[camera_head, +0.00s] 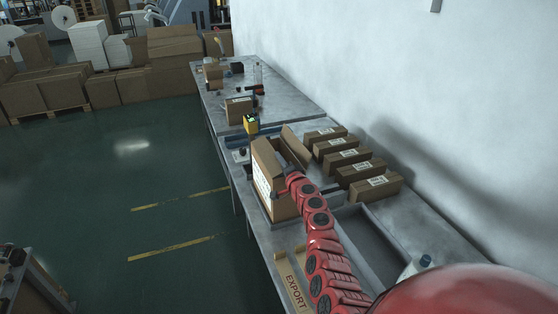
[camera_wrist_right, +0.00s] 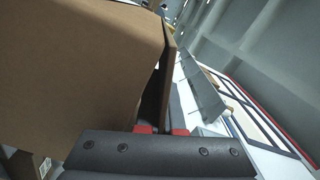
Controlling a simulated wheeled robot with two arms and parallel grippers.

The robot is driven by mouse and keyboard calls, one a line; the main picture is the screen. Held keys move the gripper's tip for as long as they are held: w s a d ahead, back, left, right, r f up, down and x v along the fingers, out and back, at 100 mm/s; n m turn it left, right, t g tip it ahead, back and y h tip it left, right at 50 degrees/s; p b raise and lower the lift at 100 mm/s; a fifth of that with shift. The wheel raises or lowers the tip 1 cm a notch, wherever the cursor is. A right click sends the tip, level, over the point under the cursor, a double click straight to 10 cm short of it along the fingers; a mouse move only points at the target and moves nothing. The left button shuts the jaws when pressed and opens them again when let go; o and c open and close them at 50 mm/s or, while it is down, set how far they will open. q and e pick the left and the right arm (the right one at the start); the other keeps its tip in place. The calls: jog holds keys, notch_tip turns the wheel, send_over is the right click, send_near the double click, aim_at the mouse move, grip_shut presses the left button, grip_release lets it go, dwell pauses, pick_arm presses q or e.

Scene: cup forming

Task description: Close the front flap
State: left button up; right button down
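An open brown cardboard box (camera_head: 280,207) stands on the grey table's left edge. A tall panel with white print (camera_head: 264,168) rises on its left side, and another flap (camera_head: 296,147) stands up at its far side. I cannot tell which is the front flap. My right gripper (camera_head: 284,184) is at the box's top opening, partly hidden by its own arm. In the right wrist view its red fingertips (camera_wrist_right: 161,131) are apart, with a dark gap between them, close to a large brown cardboard surface (camera_wrist_right: 75,65). Whether they touch it is unclear. My left gripper is not in view.
Several closed labelled boxes (camera_head: 346,158) stand in a row right of the open box. A grey tray (camera_head: 372,240) and a cardboard piece marked EXPORT (camera_head: 292,283) lie nearer. A yellow-and-black device (camera_head: 251,123) stands beyond. A white wall borders the right.

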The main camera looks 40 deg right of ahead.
jog(key=c, duration=1)
grip_release()
jog(key=shift+c, duration=0.2)
jog(key=shift+f, duration=0.1)
